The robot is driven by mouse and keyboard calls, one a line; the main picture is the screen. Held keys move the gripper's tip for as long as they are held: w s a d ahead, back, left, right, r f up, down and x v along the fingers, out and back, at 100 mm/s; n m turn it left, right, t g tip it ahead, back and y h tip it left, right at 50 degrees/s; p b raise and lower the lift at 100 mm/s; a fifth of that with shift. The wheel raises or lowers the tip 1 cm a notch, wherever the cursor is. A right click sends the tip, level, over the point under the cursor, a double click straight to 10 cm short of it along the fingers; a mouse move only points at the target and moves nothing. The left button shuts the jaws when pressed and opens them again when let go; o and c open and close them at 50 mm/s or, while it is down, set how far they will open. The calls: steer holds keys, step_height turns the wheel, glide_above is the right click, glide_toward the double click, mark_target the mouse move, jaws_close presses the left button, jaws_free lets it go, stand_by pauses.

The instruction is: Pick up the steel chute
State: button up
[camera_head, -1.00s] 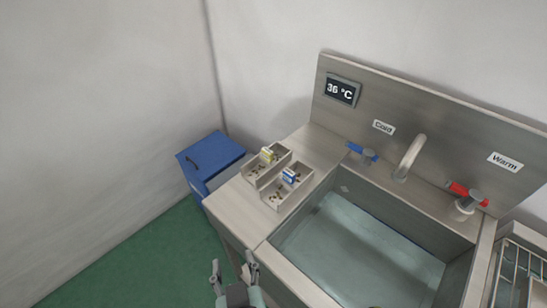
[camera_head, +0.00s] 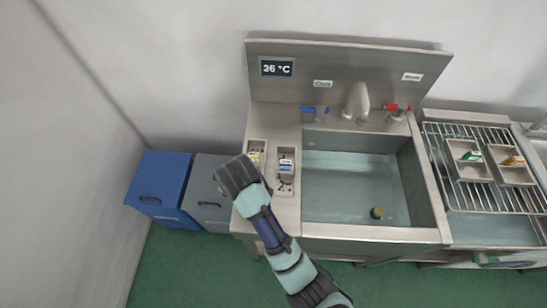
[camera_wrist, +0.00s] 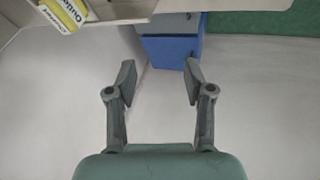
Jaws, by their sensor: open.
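I cannot surely tell which thing is the steel chute. Two small open metal trays stand side by side on the counter left of the sink: a left tray (camera_head: 257,146) with a yellow label, partly hidden by my arm, and a right tray (camera_head: 286,191) with a blue-and-white label. In the wrist view my gripper (camera_wrist: 158,80) is open with nothing between its fingers. A yellow-and-white label (camera_wrist: 63,14) and a tray edge show beyond it at the top left. In the head view my fingertips are hidden behind my wrist near the left tray.
A water-filled sink (camera_head: 350,185) with a tap (camera_head: 357,102) lies to the right, a small dark round object (camera_head: 376,213) in it. A wire rack (camera_head: 463,201) holds two more trays. A blue cabinet (camera_head: 158,180) and a grey one (camera_head: 208,192) stand left of the counter.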

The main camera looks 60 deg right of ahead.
steer(key=s+d+r+g+y+p, duration=0.1)
steer(key=s+d+r+g+p, duration=0.15)
steer(key=s+d+p, duration=0.55)
steer(key=n+g+y+b, duration=0.1)
steer(key=n+g+y, duration=0.1)
glide_above(286, 166)
steer(key=d, duration=0.2)
steer(key=shift+s+a+f, duration=0.15)
steer(key=shift+a, duration=0.05)
steer(key=f, duration=0.2)
steer(key=f+b, duration=0.1)
steer(key=f, duration=0.5)
steer(key=shift+w+a+f+b, duration=0.1)
steer(key=shift+w+a+b, duration=0.15)
steer(key=shift+b, duration=0.1)
steer(key=shift+c, duration=0.3)
jaws_close()
